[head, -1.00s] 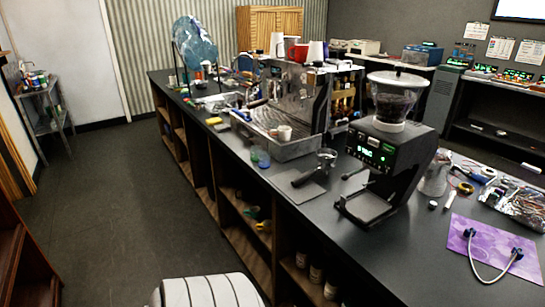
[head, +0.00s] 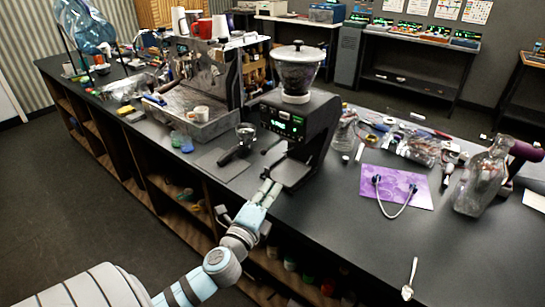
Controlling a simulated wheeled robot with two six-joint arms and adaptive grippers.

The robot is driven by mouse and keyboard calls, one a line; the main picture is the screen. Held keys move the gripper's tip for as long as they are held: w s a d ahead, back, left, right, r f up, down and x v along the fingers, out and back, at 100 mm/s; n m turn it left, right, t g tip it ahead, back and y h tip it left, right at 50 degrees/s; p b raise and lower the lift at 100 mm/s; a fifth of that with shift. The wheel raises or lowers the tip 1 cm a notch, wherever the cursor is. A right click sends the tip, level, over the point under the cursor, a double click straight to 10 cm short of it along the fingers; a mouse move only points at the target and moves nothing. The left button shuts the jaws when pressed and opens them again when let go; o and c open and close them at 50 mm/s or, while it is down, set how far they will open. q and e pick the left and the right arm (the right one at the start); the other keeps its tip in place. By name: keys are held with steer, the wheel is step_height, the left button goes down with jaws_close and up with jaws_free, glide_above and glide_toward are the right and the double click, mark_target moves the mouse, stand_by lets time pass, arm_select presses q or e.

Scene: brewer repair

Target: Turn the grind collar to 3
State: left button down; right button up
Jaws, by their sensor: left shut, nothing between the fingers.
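The black grinder (head: 306,128) stands on the dark counter, with a clear lidded hopper (head: 297,66) on top. A pale collar (head: 295,97) shows at the hopper's base; its markings are too small to read. The grinder's front has a lit green display (head: 285,123). My left gripper (head: 270,186) is shut and empty, at the counter's front edge just in front of and below the grinder's base tray. It is apart from the collar. My right gripper is not in view.
A portafilter (head: 238,147) lies on a grey mat (head: 220,165) left of the grinder, beside the espresso machine (head: 205,85). A purple mat (head: 396,186) with a looped cable, a glass jug (head: 482,178) and a spoon (head: 410,279) are right.

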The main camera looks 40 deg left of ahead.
arm_select(q)
steer(key=p, duration=0.2)
glide_toward(274, 145)
steer(key=w+d+f, duration=0.2)
steer(key=w+d, duration=0.3)
steer(key=w, duration=0.1)
steer(key=a, duration=0.3)
steer(key=a+r, duration=0.1)
steer(key=shift+s+a+b, duration=0.25)
steer(key=shift+s+b, duration=0.1)
steer(key=a+b, duration=0.3)
steer(key=a, duration=0.3)
steer(key=shift+s, duration=0.15)
